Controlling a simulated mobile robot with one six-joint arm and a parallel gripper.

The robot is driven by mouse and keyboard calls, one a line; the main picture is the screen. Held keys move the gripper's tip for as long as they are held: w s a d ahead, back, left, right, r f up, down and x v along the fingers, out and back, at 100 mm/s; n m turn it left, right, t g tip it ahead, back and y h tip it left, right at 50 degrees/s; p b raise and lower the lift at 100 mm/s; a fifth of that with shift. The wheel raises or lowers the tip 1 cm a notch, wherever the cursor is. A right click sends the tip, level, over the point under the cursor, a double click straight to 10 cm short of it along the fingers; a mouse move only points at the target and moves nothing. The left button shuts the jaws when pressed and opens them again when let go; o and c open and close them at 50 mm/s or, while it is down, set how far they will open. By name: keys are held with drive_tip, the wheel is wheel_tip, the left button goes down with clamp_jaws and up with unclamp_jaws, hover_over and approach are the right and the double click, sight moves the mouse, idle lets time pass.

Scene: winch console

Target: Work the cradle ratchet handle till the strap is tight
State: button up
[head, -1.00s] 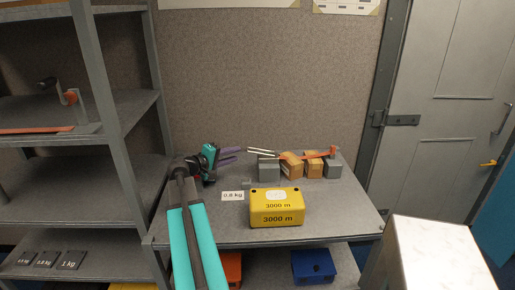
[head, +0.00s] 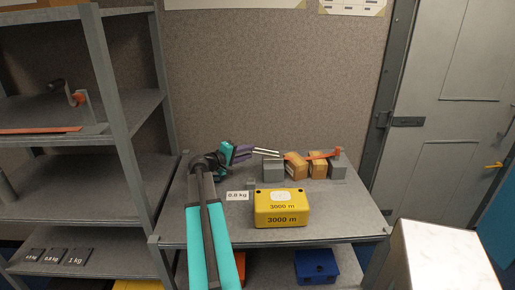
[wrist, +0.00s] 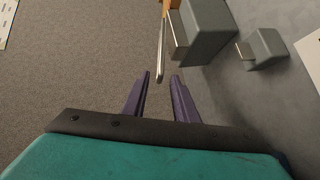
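The cradle stands at the back of the table, with grey end blocks (head: 273,170) and tan blocks (head: 296,166) between them. An orange strap (head: 322,155) runs over the tan blocks to the right. The ratchet handle (head: 266,153) shows as thin silver bars sticking out left above the left grey block. My gripper (head: 251,150) is at the handle's left end. In the wrist view the purple fingers are apart with nothing between them. The handle (wrist: 162,45) ends just ahead of the gap between the fingertips (wrist: 160,75). Whether it touches a finger, I cannot tell.
A yellow box (head: 281,208) marked 3000 m and a 0.0 kg label (head: 237,196) sit on the table in front. A small grey block (wrist: 264,48) lies beside the cradle. A shelf rack (head: 118,130) stands left; a pale-topped box (head: 440,250) is at lower right.

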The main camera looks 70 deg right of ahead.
sight(258, 149)
drive_tip(key=p+x, duration=0.1)
drive_tip(key=x, duration=0.6)
drive_tip(key=shift+p, duration=0.35)
drive_tip(key=shift+d, duration=0.1)
clamp_jaws()
drive_tip(key=shift+f, duration=0.15)
drive_tip(key=shift+w, duration=0.1)
idle(0.4)
